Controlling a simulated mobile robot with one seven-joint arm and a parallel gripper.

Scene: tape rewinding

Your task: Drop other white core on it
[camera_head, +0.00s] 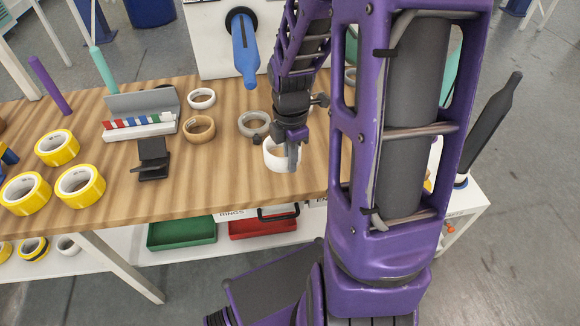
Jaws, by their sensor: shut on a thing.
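My gripper (292,153) points down over the front part of the wooden table and is shut on the wall of a white core (274,160). One finger shows on the near side of this core; the other is hidden. I cannot tell whether the core touches the table or whether another core is under it. A second white core (201,98) lies flat further back on the left. A tan ring (199,128) and a grey ring (248,128) lie between the two white cores.
The wooden table (230,165) is bare left of my gripper. Several yellow tape rolls (80,186), a black stand (152,158) and a grey tray (140,133) stand left. A blue spindle (244,48) juts from a white panel behind. My purple arm hides the table's right side.

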